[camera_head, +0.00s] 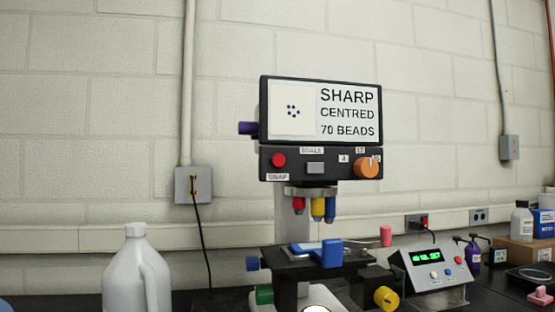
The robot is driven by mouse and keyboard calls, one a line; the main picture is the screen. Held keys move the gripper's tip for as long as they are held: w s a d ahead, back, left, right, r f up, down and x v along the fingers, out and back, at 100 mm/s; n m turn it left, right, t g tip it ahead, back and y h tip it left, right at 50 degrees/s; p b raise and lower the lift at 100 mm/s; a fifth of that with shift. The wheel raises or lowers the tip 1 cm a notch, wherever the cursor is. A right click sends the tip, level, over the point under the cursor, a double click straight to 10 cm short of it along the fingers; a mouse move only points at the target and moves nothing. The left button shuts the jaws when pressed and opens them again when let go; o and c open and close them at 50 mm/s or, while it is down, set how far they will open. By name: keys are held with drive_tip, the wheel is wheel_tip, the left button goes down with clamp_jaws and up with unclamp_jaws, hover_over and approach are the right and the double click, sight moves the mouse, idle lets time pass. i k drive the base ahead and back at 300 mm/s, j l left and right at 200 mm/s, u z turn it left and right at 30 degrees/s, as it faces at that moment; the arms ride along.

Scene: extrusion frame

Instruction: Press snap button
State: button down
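The snap button is a red round button (278,160) at the left of a black control panel (330,174), with a white "SNAP" label (277,177) under it. The panel sits below a screen (350,110) that reads "SHARP CENTRED 70 BEADS" beside a pale square with several dark dots. Screen and panel sit on top of a microscope with red, yellow and blue objectives (317,207) above its stage (290,261). A grey button (315,168) and an orange knob (367,168) share the panel.
A white jug (127,280) stands at the front left of the dark bench. A grey box with a green display (430,268) stands right of the microscope. Bottles and a cardboard box (525,252) are at the far right. The space before the panel looks clear.

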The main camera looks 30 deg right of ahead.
sight(279, 161)
drive_tip(key=l+u, duration=0.1)
drive_tip(key=l, duration=0.35)
drive_tip(key=l+u, duration=0.1)
drive_tip(key=l, duration=0.3)
drive_tip(key=k+l, duration=0.15)
drive_tip(key=l, duration=0.25)
drive_tip(key=l+u, duration=0.15)
drive_tip(key=l, duration=0.3)
drive_tip(key=k+l+u, duration=0.1)
drive_tip(key=l, duration=0.3)
drive_tip(key=k+l+u, duration=0.1)
drive_tip(key=l, duration=0.3)
drive_tip(key=k+l+u, duration=0.1)
drive_tip(key=l, duration=0.3)
drive_tip(key=k+l+u, duration=0.1)
drive_tip(key=l, duration=0.3)
